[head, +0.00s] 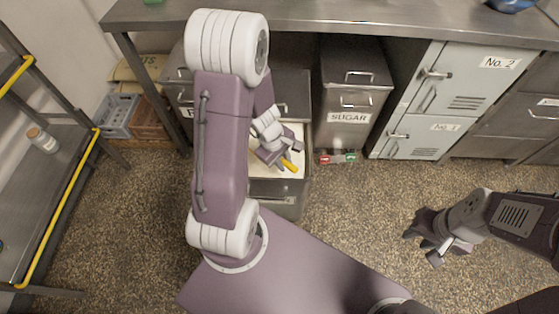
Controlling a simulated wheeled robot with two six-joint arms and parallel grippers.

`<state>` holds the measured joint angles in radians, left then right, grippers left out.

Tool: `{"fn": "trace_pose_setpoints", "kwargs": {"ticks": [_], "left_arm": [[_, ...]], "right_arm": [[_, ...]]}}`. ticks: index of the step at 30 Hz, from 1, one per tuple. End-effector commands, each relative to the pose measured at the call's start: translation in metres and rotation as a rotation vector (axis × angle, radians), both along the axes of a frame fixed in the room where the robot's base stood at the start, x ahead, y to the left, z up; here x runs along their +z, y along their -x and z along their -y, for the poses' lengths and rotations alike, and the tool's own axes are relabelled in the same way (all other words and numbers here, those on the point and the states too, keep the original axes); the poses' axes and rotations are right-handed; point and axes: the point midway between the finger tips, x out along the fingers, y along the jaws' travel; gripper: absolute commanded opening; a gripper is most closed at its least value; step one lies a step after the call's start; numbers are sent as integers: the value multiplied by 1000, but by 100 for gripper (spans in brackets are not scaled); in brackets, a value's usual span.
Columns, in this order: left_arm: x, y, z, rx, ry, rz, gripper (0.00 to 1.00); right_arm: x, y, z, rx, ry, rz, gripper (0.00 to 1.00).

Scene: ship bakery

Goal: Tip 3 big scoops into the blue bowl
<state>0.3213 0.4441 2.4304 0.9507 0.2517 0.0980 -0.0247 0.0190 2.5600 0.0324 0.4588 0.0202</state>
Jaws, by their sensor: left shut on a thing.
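My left gripper (290,148) reaches down into an open pull-out bin (276,205) holding white powder. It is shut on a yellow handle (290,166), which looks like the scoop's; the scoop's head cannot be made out. A blue bowl (512,4) sits on the steel counter at the top right, partly cut off by the picture's edge. My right gripper (422,246) is open and empty above the floor at the right, apart from everything. My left arm hides part of the open bin.
A shut SUGAR bin (349,100) stands right of the open bin. Grey lockers (437,137) are further right. A small red and green object (338,157) lies on the floor. A rack with yellow rails (62,205) stands at the left, with a jar (41,140) on it.

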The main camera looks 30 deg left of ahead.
Motion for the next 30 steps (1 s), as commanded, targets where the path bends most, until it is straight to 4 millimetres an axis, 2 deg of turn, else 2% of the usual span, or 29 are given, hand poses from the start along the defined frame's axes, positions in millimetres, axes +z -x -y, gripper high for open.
{"fn": "trace_pose_setpoints", "kwargs": {"ticks": [1,15,21,30], "left_arm": [[10,1,3,-2,-5,2,0],[54,7,28,-3,-51,14,0],[62,9,33,-1,-63,18,0],[63,9,34,0,-66,18,0]], "right_arm": [[9,0,0,0,0,0,33],[45,0,0,0,0,0,33],[52,0,0,0,0,0,33],[53,0,0,0,0,0,33]]}}
